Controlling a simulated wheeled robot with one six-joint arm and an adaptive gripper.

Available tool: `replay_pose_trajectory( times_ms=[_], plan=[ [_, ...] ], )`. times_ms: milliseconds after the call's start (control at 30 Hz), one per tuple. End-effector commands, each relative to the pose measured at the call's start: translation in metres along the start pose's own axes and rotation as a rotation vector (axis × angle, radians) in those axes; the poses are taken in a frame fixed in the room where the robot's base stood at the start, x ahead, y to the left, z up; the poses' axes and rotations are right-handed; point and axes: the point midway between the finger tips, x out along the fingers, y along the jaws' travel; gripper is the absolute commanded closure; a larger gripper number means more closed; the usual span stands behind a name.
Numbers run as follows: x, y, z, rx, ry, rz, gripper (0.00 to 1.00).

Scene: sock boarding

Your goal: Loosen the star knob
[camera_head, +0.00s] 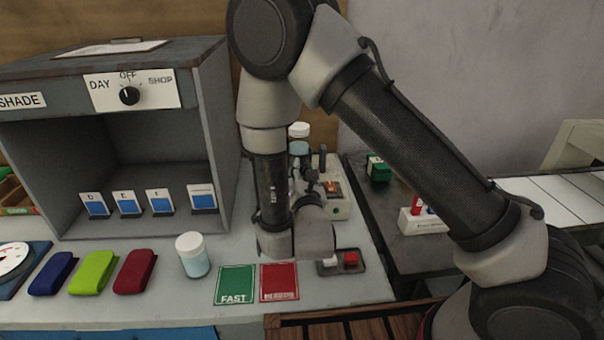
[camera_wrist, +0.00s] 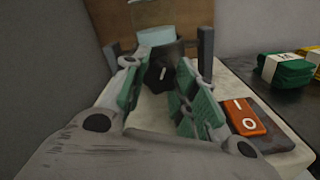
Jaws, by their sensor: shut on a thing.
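The black star knob (camera_wrist: 158,77), with a small pale mark on its face, is in the middle of the wrist view, in front of a clear vessel (camera_wrist: 155,36). My gripper (camera_wrist: 160,71) has its green-padded fingers on either side of the knob and is shut on it. In the head view, my gripper (camera_head: 308,183) reaches over the small bench device (camera_head: 340,208), mostly behind my own wrist. The knob itself cannot be made out clearly in the head view.
An orange rocker switch (camera_wrist: 241,115) sits right of my fingers, and a green bundle (camera_wrist: 286,69) lies beyond it. In the head view, a white-lidded jar (camera_head: 193,255), green card (camera_head: 235,284), red card (camera_head: 280,282) and button box (camera_head: 343,262) lie in front. A grey cabinet (camera_head: 210,130) stands left.

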Motion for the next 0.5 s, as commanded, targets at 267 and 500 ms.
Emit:
replay_pose_trajectory(
  times_ms=[267,500],
  plan=[
    [-0.0002,0.0000,-0.0002,-0.153,0.001,0.000,0.96],
    [-0.0002,0.0000,-0.0002,-0.213,0.001,0.000,0.96]
  ],
)
